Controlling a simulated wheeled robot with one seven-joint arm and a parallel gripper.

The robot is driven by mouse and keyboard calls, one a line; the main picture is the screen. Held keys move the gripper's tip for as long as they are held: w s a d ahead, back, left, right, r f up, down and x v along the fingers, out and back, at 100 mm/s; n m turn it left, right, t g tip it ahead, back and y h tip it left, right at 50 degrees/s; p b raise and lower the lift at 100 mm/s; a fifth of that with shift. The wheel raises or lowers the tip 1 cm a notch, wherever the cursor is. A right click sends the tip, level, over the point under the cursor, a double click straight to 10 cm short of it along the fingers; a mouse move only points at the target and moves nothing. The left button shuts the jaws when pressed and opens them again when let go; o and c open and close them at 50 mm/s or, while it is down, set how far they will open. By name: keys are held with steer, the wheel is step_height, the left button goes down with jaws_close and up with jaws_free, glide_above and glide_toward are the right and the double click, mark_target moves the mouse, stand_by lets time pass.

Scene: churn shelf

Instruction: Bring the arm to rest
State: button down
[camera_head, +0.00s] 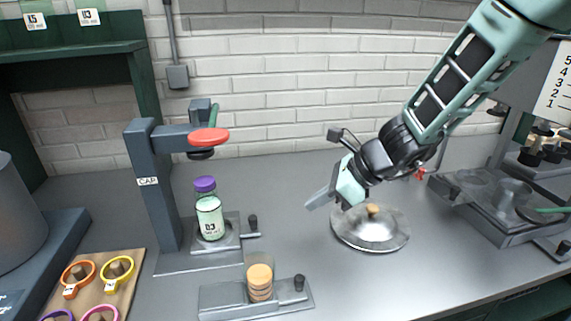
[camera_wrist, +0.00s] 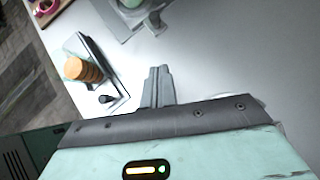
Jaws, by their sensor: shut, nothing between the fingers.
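My arm reaches in from the upper right of the head view. My gripper (camera_head: 312,205) hangs over the grey bench, between the capping stand and the round metal lid. It is shut and empty. In the wrist view my gripper's fingers (camera_wrist: 158,72) lie together, with bare bench around their tips. The gripper appears to be above the bench and apart from the things near it, though its exact height is hard to tell.
A metal lid (camera_head: 370,232) with a wooden knob lies just below my wrist. A capping stand (camera_head: 157,190) holds a purple-capped bottle (camera_head: 209,215). A holder with an orange stack (camera_head: 259,283) stands in front. Coloured rings (camera_head: 117,268) lie left; a grey device (camera_head: 480,215) stands right.

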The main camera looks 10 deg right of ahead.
steer(key=s+a+r+n+g+h, duration=0.1)
steer(key=s+a+n+g, duration=0.15)
steer(key=s+n, duration=0.55)
steer(key=s+a+r+n+g+h, duration=0.1)
steer(key=s+a+n+g, duration=0.1)
steer(key=s+a+n, duration=0.4)
steer(key=s+d+n+h, duration=0.5)
steer(key=s+n, duration=0.5)
steer(key=n, duration=0.7)
steer(key=shift+s+d+r, duration=0.15)
steer(key=shift+s+d, duration=0.15)
steer(key=shift+d, duration=0.3)
steer(key=shift+t, duration=0.25)
